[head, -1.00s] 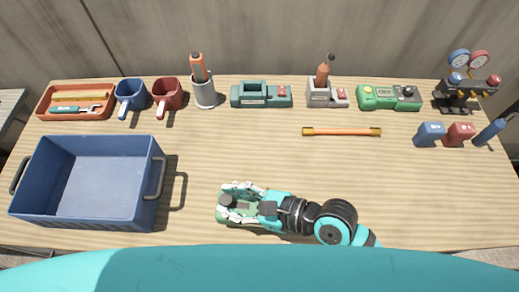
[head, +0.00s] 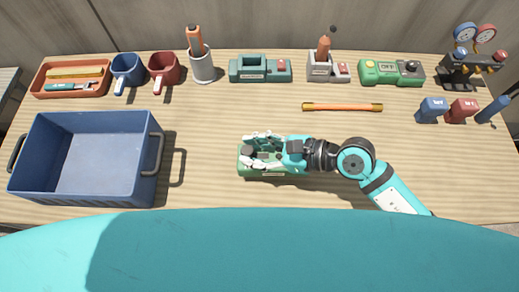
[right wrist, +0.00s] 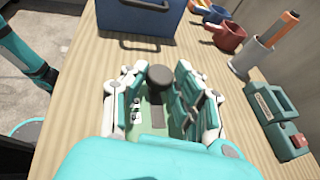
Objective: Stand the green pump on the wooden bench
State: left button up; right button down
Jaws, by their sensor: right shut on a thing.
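The green pump (head: 263,173) has a dark round knob on top and is at the front middle of the wooden bench (head: 215,190). My right gripper (head: 266,152) is shut on it, fingers along both sides of its upper part. In the right wrist view the green body and dark knob (right wrist: 160,75) show between the fingers (right wrist: 158,105). The pump looks roughly level, close over or on the bench; I cannot tell if its underside touches. The fingers hide much of it. My left gripper is not in view.
A blue crate (head: 140,185) stands to the left. Along the back are a tray (head: 42,88), mugs (head: 163,72), a dark green device (head: 260,76) and a green meter (head: 391,77). An orange rod (head: 343,107) lies behind the gripper.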

aim_at(260, 153)
jog(key=shift+w+d, duration=0.2)
jog(key=shift+w, duration=0.05)
jog(key=shift+w+d+f, duration=0.2)
jog(key=shift+f, duration=0.4)
jog(key=shift+w+d+f, duration=0.2)
jog(key=shift+f, duration=0.95)
jog(key=c, duration=1)
grip_release()
jog(key=shift+f, duration=0.1)
